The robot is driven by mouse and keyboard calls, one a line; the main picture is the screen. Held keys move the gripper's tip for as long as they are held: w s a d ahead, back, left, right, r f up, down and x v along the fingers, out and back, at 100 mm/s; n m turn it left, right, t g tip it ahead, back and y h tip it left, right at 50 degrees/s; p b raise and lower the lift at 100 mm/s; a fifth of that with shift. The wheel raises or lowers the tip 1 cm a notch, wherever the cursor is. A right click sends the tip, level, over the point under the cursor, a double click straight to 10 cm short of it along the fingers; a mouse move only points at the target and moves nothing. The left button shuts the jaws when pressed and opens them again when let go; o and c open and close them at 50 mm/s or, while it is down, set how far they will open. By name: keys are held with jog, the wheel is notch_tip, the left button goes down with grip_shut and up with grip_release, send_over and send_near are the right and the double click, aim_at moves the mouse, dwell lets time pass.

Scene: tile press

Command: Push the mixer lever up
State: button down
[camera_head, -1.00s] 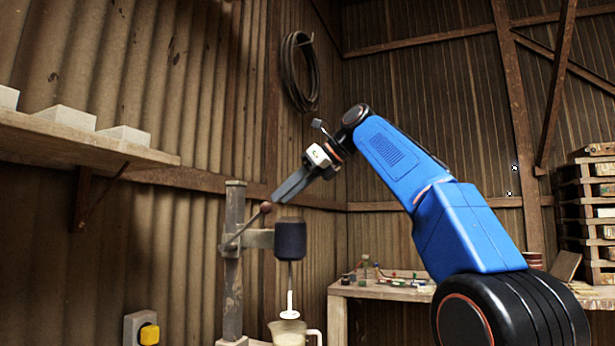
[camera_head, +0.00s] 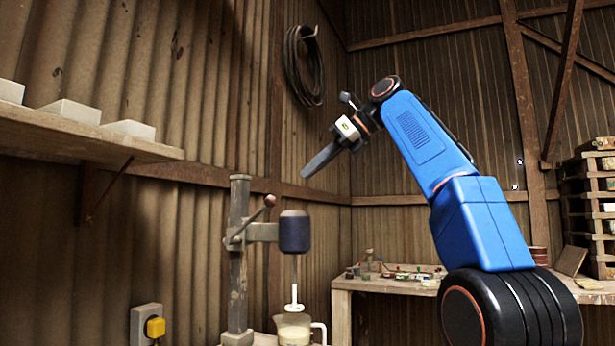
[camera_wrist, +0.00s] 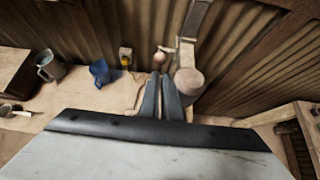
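The mixer (camera_head: 238,265) is a grey post with a dark motor head (camera_head: 294,232) over a jug (camera_head: 293,330). Its lever (camera_head: 246,223) slants up and right from the post to a reddish-brown knob (camera_head: 269,201). My gripper (camera_head: 304,174) is above and right of the knob in the head view, apart from it and empty. In the wrist view, my gripper's fingers (camera_wrist: 161,75) lie close together with nothing between them. The knob (camera_wrist: 159,56) shows just beyond their tips there, and the round motor top (camera_wrist: 189,81) is to the right.
A shelf (camera_head: 75,136) with pale blocks runs along the left wall. A yellow switch (camera_head: 155,327) is below it. A bench (camera_head: 385,284) with small items stands at right behind my arm, with stacked crates (camera_head: 590,200) farther right.

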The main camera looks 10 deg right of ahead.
jog(key=s+d+f+m+t, duration=0.1)
jog(key=s+d+f+m, duration=0.15)
jog(key=f, duration=0.35)
jog(key=w+a+f, duration=0.2)
jog(key=w+a, duration=0.4)
jog(key=a, duration=0.3)
jog(key=shift+f+n+y, duration=0.35)
jog(key=shift+f+y, duration=0.05)
dwell(0.3)
jog(key=shift+w+r, duration=0.1)
jog(key=shift+w, duration=0.05)
